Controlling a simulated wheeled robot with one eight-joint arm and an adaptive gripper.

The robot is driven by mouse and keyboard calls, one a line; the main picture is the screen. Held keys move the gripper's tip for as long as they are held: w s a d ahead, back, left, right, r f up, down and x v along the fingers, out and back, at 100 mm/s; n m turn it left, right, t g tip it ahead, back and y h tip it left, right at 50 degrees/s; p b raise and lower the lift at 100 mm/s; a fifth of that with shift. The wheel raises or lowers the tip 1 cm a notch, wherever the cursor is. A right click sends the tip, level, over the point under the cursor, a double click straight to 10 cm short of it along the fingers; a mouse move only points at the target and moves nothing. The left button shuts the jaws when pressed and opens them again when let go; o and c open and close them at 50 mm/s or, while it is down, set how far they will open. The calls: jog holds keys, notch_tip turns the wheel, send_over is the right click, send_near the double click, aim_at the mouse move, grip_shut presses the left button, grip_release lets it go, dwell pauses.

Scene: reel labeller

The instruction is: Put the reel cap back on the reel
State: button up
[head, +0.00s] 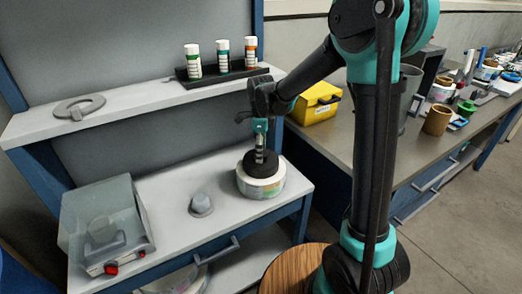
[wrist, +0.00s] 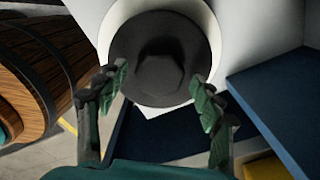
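The reel (head: 262,188) is a white roll with a coloured label on its side, standing on the white bench. A dark round cap (head: 262,163) with a raised knob lies on top of it. In the wrist view the cap (wrist: 130,50) is a dark disc with a faceted knob in its middle, and the white reel (wrist: 212,25) shows around it. My gripper (head: 260,150) is above the cap. In the wrist view my gripper (wrist: 160,100) has its two fingers wide apart with nothing between the tips. Whether the cap sits fully down on the reel is unclear.
A clear-covered box (head: 105,225) with a red knob stands at the left of the bench. A small grey knobbed piece (head: 201,205) lies between it and the reel. The shelf above holds a grey ring (head: 68,110) and a rack (head: 215,74) of bottles.

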dwell(0.3)
notch_tip(320, 180, up, 12)
dwell(0.5)
jog(key=s+d+f+n+t, duration=0.1)
jog(key=s+d+f+n, duration=0.4)
jog(key=d, duration=0.3)
jog(key=s+d+f+n+t, duration=0.1)
jog(key=s+d+f+n, duration=0.4)
jog(key=s+d+n, duration=0.2)
jog(key=s+d+f+n+t, duration=0.2)
jog(key=s+d+f+n, duration=0.4)
jog(key=s+d+n, duration=0.1)
jog(key=shift+s+d+f, duration=0.1)
jog(key=shift+s+d, duration=0.05)
jog(key=shift+d, duration=0.7)
